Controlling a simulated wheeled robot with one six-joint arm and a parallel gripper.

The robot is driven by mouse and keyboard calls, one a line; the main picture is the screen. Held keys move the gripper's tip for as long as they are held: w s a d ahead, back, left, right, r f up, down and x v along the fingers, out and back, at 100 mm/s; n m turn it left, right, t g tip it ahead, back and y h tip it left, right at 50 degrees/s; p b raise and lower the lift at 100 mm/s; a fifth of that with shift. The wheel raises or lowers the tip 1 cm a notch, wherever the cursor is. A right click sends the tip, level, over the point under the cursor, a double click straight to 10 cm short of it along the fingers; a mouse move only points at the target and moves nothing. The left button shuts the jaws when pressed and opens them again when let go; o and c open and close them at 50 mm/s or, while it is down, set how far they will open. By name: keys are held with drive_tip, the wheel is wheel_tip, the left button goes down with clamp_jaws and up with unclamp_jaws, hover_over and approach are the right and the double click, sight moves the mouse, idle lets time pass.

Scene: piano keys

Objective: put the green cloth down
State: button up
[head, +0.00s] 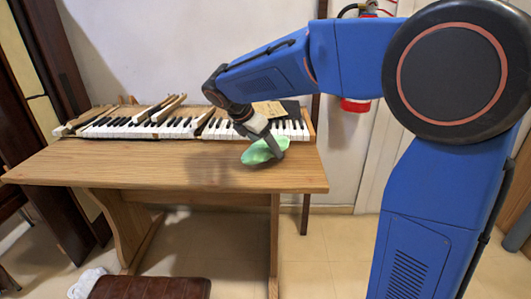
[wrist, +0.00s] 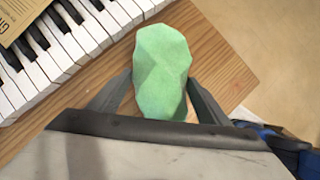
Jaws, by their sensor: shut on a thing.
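The green cloth (head: 262,151) is a crumpled, faceted lump at the right end of the wooden table (head: 170,165). In the wrist view the green cloth (wrist: 162,72) sits between the two fingers of my gripper (wrist: 158,95). My gripper (head: 270,140) is shut on it, seen above the table just in front of the keys. The wooden table top (wrist: 212,60) shows beneath the cloth. I cannot tell whether the cloth touches the table.
Piano keys (head: 190,127) run along the back of the table, with loose pieces on them. A card (wrist: 22,22) lies over the keys. The table's middle and left are clear. A red fire extinguisher (head: 355,105) hangs on the wall behind. A brown bench (head: 150,288) stands below.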

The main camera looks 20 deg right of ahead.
sight(250, 147)
drive_tip(key=shift+f, duration=1.3)
drive_tip(key=o, duration=1)
drive_tip(key=shift+f, duration=0.1)
drive_tip(key=v, duration=1.2)
drive_tip(key=s+d+f+m+y, duration=0.2)
drive_tip(key=s+d+m, duration=0.4)
drive_tip(key=s+d, duration=0.15)
drive_tip(key=s+d+f+m+y, duration=0.1)
drive_tip(key=s+f+m, duration=0.3)
drive_tip(key=s, duration=0.3)
drive_tip(key=s+d+f+m+t+y, duration=0.1)
drive_tip(key=s+d+f+m, duration=0.1)
drive_tip(key=s+f+m, duration=0.3)
drive_tip(key=s+d+f+m+t+y, duration=0.1)
drive_tip(key=s+f+m, duration=0.3)
drive_tip(key=s+m, duration=0.4)
drive_tip(key=s+d+y, duration=0.1)
drive_tip(key=s, duration=0.2)
drive_tip(key=shift+s+d+f, duration=0.15)
drive_tip(key=shift+d+f, duration=0.1)
